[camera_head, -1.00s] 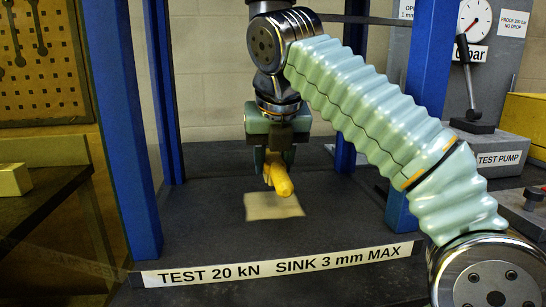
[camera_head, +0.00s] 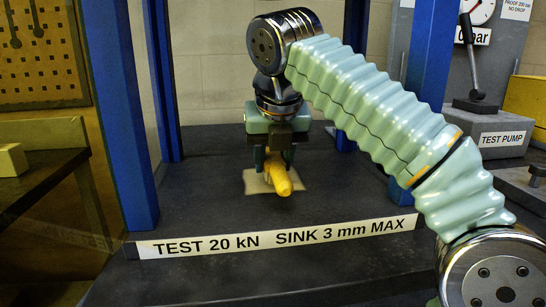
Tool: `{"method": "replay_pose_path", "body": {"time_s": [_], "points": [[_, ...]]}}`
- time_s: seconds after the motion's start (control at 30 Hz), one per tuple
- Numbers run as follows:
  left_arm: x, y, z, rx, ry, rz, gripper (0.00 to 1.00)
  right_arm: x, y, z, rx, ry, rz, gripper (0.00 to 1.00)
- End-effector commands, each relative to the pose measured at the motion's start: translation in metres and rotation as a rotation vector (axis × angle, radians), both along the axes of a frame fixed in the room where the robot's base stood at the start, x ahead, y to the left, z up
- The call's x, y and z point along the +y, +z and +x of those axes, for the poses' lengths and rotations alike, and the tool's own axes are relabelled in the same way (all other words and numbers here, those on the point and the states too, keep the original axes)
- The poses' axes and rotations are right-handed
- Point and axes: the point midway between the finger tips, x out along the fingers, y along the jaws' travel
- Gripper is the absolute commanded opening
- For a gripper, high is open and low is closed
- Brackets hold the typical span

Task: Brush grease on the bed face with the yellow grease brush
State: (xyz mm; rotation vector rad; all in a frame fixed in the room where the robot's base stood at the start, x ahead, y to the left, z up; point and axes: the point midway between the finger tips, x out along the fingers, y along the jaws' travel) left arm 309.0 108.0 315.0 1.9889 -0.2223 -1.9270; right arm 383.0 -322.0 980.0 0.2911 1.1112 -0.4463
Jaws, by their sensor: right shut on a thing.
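My right gripper (camera_head: 276,161) points down in the middle of the blue frame and is shut on the yellow grease brush (camera_head: 280,181). The brush's thick yellow end points toward the camera and slightly down; its bristles cannot be made out. Below and behind it a pale, flat, roughly rectangular patch (camera_head: 253,186) lies on the dark bed face (camera_head: 200,205). The brush overlaps the patch in the picture; whether it touches the bed is hidden. My left gripper does not show.
Blue posts (camera_head: 122,115) stand at the bed's corners. A label strip (camera_head: 280,238) runs along its front edge. The test pump (camera_head: 502,138) with its lever is at the right. A dark bench (camera_head: 45,190) with a pale block (camera_head: 12,160) is at the left.

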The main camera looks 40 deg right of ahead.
Motion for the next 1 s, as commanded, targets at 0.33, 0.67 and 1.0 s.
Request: {"method": "replay_pose_path", "body": {"time_s": [0.33,0.67,1.0], "points": [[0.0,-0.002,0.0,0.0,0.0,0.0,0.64,0.0,-0.004,0.0,0.0,0.0,0.0,0.14],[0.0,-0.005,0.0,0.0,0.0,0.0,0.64,0.0,-0.009,0.0,-0.001,0.0,0.0,0.14],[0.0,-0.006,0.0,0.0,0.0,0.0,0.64,-0.001,-0.011,0.0,-0.002,0.0,0.001,0.14]]}}
